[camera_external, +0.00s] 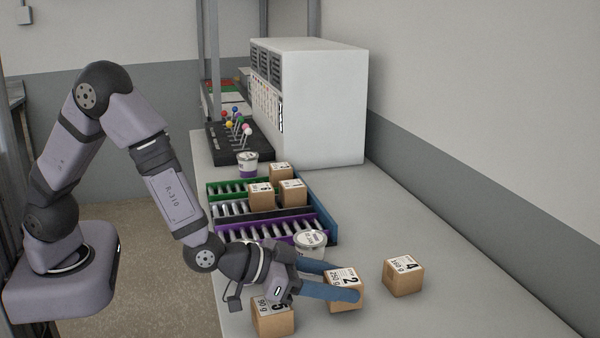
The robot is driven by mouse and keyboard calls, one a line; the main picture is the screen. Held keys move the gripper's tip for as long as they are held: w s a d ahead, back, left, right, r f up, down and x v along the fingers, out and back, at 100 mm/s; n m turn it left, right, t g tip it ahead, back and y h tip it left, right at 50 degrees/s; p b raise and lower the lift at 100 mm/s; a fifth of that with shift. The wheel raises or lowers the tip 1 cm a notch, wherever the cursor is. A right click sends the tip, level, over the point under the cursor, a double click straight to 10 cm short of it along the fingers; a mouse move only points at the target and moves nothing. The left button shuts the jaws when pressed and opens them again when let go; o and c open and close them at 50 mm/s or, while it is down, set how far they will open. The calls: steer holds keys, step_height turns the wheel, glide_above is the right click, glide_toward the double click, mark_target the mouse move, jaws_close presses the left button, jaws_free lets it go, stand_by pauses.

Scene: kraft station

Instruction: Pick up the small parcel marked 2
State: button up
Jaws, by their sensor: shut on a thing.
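The small parcel marked 2 (344,277) is a brown cardboard box with a white label on top. It is at the front of the counter, between the two blue fingers of my gripper (333,281). My gripper is shut on this parcel, one finger on its far side and one along its near side. The parcel's lower part is partly hidden by the near finger. I cannot tell whether it touches the counter.
A parcel marked 4 (403,278) stands just right of the held one. A parcel marked 5 (272,318) is close below my gripper. A white tub (310,241) sits behind it, beside roller lanes (262,229) bearing several parcels. The counter's right side (440,250) is clear.

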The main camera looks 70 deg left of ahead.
mark_target(337, 278)
step_height(337, 278, up, 9)
steer(key=shift+f, duration=0.1)
